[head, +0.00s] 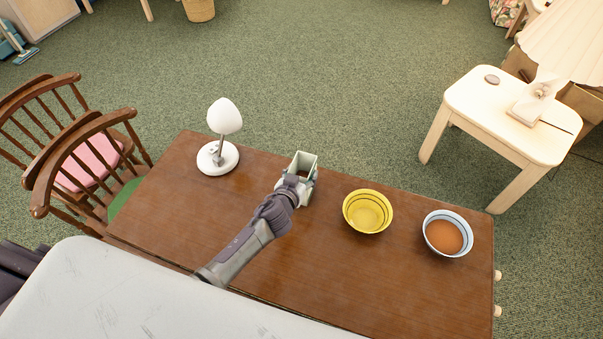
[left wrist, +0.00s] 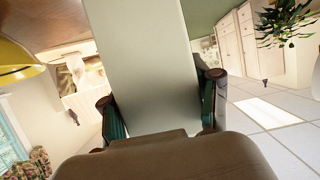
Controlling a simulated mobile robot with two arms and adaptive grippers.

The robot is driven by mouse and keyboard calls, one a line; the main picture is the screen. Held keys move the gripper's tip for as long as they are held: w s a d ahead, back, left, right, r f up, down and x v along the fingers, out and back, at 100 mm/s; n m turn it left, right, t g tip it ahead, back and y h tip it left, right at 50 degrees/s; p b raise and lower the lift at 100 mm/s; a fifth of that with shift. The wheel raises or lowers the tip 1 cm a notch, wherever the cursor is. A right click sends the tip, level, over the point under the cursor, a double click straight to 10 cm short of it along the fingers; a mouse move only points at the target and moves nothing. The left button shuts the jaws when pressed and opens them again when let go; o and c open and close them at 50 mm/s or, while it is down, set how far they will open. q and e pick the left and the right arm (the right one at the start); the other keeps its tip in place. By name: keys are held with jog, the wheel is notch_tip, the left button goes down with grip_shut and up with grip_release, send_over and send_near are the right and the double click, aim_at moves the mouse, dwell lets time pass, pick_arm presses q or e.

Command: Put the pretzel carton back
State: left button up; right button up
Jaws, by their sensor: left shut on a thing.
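The pretzel carton (head: 305,161) is a pale, off-white box with an open-looking top, near the far edge of the wooden table. My left gripper (head: 296,184) is shut on it from the near side. In the left wrist view the carton (left wrist: 145,55) is a plain pale panel running up between the two fingers of my left gripper (left wrist: 161,100). The fingers grip its two sides. I cannot tell whether its base touches the table. My right gripper is not in view.
On the wooden table (head: 330,270), a yellow bowl (head: 368,212) and a blue-white bowl with orange-brown contents (head: 447,233) stand right of the carton. A white lamp (head: 217,158) stands left. Chairs (head: 85,150) are at the left. A side table (head: 480,115) stands at the right.

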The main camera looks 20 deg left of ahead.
pick_arm(q)
jog(key=shift+f, duration=0.15)
jog(key=o, duration=1.2)
jog(key=shift+o, duration=0.2)
jog(key=shift+r, duration=0.3)
jog(key=v, duration=1.2)
